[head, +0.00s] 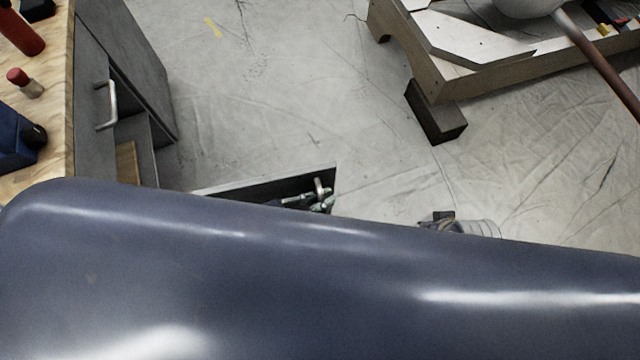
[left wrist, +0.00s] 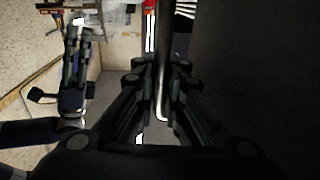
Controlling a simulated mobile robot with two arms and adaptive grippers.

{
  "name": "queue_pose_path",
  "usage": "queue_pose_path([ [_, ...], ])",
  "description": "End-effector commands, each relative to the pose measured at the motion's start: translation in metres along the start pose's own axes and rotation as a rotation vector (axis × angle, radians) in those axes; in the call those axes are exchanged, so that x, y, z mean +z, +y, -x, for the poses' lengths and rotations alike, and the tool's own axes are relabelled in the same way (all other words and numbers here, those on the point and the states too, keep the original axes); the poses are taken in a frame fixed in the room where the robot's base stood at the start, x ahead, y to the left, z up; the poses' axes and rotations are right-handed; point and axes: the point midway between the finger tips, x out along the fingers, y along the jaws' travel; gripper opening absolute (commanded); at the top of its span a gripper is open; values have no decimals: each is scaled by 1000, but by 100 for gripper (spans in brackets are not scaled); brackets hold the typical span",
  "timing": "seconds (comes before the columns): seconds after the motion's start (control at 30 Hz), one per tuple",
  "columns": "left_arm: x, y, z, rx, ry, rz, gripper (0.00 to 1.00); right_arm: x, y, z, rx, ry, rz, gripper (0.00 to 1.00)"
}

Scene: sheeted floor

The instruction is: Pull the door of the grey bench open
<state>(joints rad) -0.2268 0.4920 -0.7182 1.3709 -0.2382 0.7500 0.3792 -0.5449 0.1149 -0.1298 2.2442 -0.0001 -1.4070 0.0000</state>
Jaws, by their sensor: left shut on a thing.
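The grey bench (head: 90,60) with a wooden top stands at the left of the head view. One of its doors (head: 262,181) stands out from the bench over the floor, clearly open; its lower part is hidden behind my blue-grey arm. My left gripper (head: 312,201) is at the metal handle (head: 319,184) near this door's outer edge. In the left wrist view my left gripper's fingers (left wrist: 163,85) are shut on the upright bar of the handle (left wrist: 162,50), beside a dark door face (left wrist: 255,80). Another gripper-like form, seemingly my right gripper (left wrist: 78,35), shows at the left there, its jaws unclear.
Another bench front with a bar handle (head: 107,105) and an open compartment lies farther back. Red-capped items and a blue tool (head: 15,140) rest on the wooden top. A wooden pallet-like frame (head: 450,70) and dark block (head: 435,112) stand upper right. The sheeted floor between is free.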

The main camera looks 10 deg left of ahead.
Motion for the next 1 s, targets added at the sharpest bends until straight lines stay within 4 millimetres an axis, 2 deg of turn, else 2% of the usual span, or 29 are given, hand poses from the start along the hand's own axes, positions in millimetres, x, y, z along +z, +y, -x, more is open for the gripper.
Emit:
queue_pose_path([
  [0.27,1,-2,2,-2,-3,-1,0,0,0,0,0,0,0,0],
  [0.3,1,-2,2,-2,-3,-1,12,0,0,0,0,0,0,0],
  [0.4,1,-2,2,-2,-3,-1,31,0,0,0,0,0,0,0],
  [0.77,0,-1,3,-1,-1,-1,31,-1,-1,0,-1,0,1,0],
  [0.87,1,-1,13,0,-3,-1,31,0,0,0,-1,0,1,0],
  [1.0,2,-1,39,0,-6,-1,31,0,0,0,-1,0,1,0],
])
